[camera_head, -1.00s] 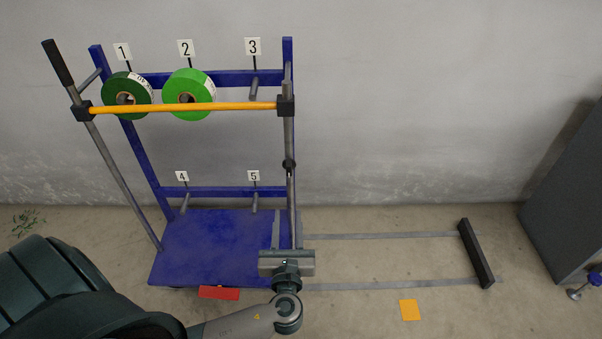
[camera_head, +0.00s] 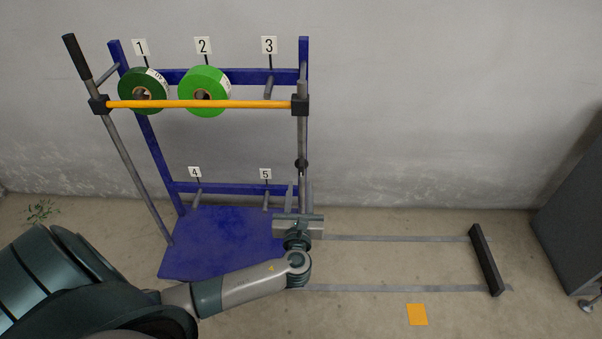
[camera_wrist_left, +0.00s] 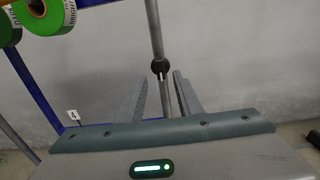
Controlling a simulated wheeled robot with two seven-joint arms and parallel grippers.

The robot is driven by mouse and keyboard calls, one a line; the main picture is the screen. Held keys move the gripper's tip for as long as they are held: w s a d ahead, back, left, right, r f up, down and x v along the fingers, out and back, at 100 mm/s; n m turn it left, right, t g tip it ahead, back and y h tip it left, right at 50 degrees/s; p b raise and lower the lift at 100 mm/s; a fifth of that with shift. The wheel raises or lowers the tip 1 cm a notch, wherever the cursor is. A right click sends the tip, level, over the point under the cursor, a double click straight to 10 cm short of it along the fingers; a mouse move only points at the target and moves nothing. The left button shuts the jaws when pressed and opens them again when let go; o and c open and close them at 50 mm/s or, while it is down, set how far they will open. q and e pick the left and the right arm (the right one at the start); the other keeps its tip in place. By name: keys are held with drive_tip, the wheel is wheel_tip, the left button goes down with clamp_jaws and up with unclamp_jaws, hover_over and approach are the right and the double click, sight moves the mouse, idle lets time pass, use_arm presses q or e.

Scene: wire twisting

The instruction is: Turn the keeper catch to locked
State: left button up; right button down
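A black round knob (camera_head: 301,164) sits on the grey right-hand post of the blue rack; it looks like the keeper catch, but its lock setting is too small to read. It also shows in the left wrist view (camera_wrist_left: 160,66), with a small pale slot below it. My left gripper (camera_head: 299,188) is below the knob, its two fingers pointing up toward it. In the left wrist view, the fingers (camera_wrist_left: 160,82) are apart, with the post and knob showing between and beyond them. Nothing is held. My right gripper is not in view.
A yellow bar (camera_head: 200,104) crosses the rack front. A dark green roll (camera_head: 131,91) and a bright green roll (camera_head: 189,91) hang at pegs 1 and 2. The blue base plate (camera_head: 215,240) is bare. Floor rails lead right to a black stop bar (camera_head: 486,260).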

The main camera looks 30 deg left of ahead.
sight(301, 170)
use_arm(q)
drive_tip(key=x, duration=0.7)
drive_tip(key=shift+w, duration=0.15)
clamp_jaws()
